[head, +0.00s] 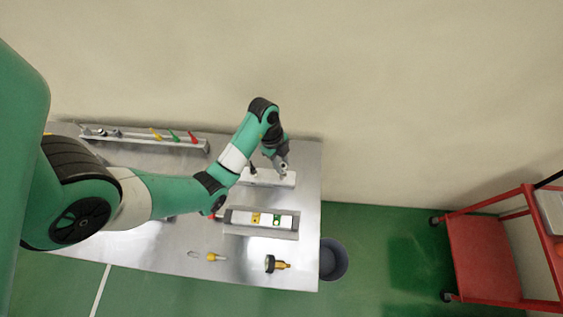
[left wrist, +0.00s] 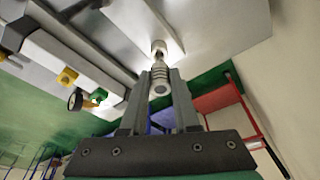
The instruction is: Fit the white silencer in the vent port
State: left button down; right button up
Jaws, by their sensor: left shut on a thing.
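My left gripper (head: 282,166) is over a pale block (head: 262,177) near the table's back right. In the left wrist view its two fingers (left wrist: 161,105) are shut on a ringed, pale grey-white cylinder (left wrist: 160,80), which looks like the silencer. Its far end points at a small round pale fitting (left wrist: 159,48) on a bright surface. I cannot tell whether the two touch or are apart. The gripper hides most of the silencer in the head view. My right gripper is in neither view.
A manifold (head: 236,217) with yellow and green parts lies in front of the block. A rack (head: 178,142) with coloured pieces stands at the back left. A yellow-handled tool (head: 215,257) and a brass fitting (head: 276,264) lie at the front. A bin (head: 334,260) and red cart (head: 487,248) stand right.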

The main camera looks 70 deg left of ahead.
pick_arm(q)
jog(key=shift+f+b, duration=1.45)
jog(key=shift+f, duration=0.1)
jog(key=c, duration=0.6)
grip_release()
jog(key=p+v, duration=0.7)
jog(key=p+v, duration=1.1)
jog(key=shift+a+r+p, duration=0.15)
jog(key=shift+r+p, duration=0.15)
jog(key=shift+r, duration=0.1)
